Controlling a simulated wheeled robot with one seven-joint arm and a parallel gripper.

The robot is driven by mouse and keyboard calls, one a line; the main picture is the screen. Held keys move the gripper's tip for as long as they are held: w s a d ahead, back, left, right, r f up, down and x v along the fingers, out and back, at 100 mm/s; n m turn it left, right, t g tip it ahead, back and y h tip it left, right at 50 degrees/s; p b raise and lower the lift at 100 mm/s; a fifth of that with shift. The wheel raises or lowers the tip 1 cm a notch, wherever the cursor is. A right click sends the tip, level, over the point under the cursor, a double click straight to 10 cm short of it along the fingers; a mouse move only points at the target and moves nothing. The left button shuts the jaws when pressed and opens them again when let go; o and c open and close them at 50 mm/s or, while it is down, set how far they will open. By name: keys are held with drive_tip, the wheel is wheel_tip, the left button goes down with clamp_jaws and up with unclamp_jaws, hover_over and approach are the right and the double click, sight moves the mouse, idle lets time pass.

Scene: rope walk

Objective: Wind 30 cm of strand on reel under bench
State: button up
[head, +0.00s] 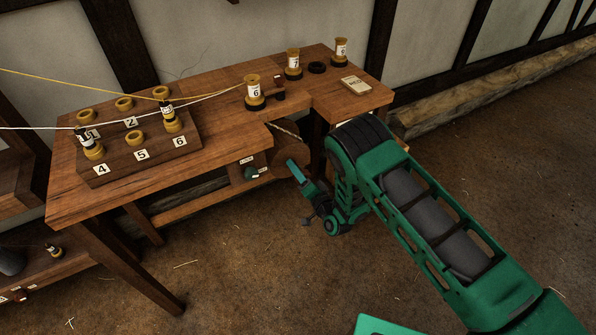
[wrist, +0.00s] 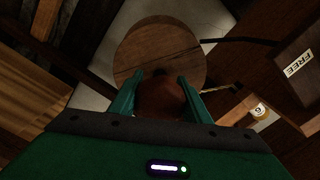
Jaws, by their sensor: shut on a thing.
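In the wrist view a round wooden disc (wrist: 150,48), seemingly the reel's face, lies just beyond my fingertips. My gripper (wrist: 160,82) is shut on a rounded brown knob (wrist: 160,98) in front of the disc. In the head view my gripper (head: 294,168) reaches under the right part of the wooden bench (head: 215,103). A yellow strand (head: 60,82) and a white strand (head: 45,128) run from the left toward the numbered bobbin (head: 252,90) on the bench.
A block with numbered holes (head: 120,155) holds several bobbins at the bench's left. A dark green knob (head: 252,173) is below the bench top.

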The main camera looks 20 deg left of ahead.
drive_tip(key=shift+d+f+m, duration=0.2)
drive_tip(key=shift+f+m, duration=0.1)
drive_tip(key=shift+m, duration=0.2)
drive_tip(key=o, duration=1)
drive_tip(key=shift+o, duration=0.2)
drive_tip(key=shift+a+r, duration=0.1)
drive_tip(key=shift+r, duration=0.05)
drive_tip(key=shift+s, duration=0.1)
drive_tip(key=shift+s+d, duration=0.3)
drive_tip(key=v, duration=0.9)
drive_tip(key=shift+s+d, duration=0.15)
drive_tip(key=shift+d, duration=0.25)
